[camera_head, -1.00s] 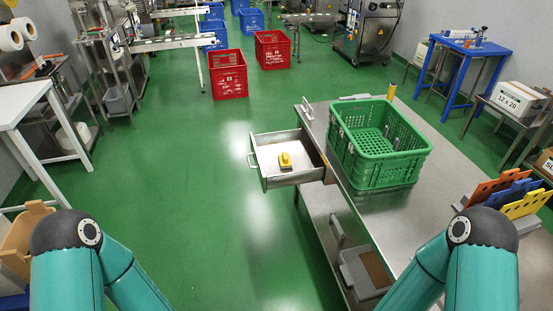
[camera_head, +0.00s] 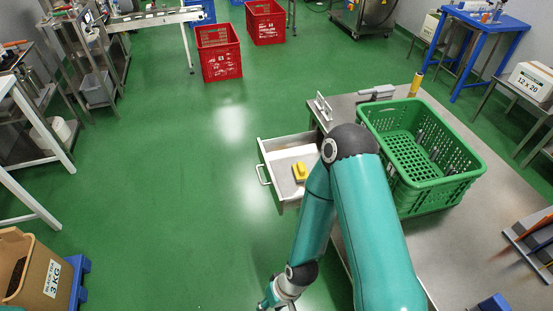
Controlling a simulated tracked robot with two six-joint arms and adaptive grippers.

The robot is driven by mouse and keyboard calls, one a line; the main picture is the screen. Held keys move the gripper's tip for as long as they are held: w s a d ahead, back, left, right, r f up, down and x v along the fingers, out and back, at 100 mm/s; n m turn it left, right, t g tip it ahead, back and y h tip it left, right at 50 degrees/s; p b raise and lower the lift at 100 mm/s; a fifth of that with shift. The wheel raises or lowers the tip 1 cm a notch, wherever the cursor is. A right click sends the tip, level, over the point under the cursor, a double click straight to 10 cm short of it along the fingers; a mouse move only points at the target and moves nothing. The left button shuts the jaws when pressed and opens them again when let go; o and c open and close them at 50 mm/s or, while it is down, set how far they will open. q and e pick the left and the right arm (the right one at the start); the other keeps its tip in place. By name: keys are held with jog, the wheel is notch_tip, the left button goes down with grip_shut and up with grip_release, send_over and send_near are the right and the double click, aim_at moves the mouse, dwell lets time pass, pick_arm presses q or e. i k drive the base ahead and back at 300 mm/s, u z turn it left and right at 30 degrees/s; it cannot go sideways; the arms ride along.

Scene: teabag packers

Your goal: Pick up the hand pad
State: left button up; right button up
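The hand pad, a small yellow block with a grey edge (camera_head: 300,172), lies in the open metal drawer (camera_head: 270,160) at the left side of the steel table. My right arm crosses the middle of the picture, with its elbow just right of the drawer and its forearm bent down toward the bottom edge. The forearm covers part of the drawer's near right corner, but the pad shows clear of it. My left gripper is out of view. Nothing touches the pad.
A green crate (camera_head: 470,165) stands on the steel table (camera_head: 480,240), right of my elbow. A yellow cylinder (camera_head: 416,84) stands behind it. A cardboard box (camera_head: 40,275) is at the lower left. Red crates (camera_head: 219,54) stand farther back. The green floor left of the drawer is clear.

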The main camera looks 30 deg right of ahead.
aim_at(300, 171)
jog(key=z, duration=0.25)
jog(key=i, duration=0.95)
jog(key=z, duration=0.75)
jog(key=k, duration=0.7)
jog(key=z, duration=0.15)
jog(key=i, duration=0.8)
jog(key=u, duration=0.05)
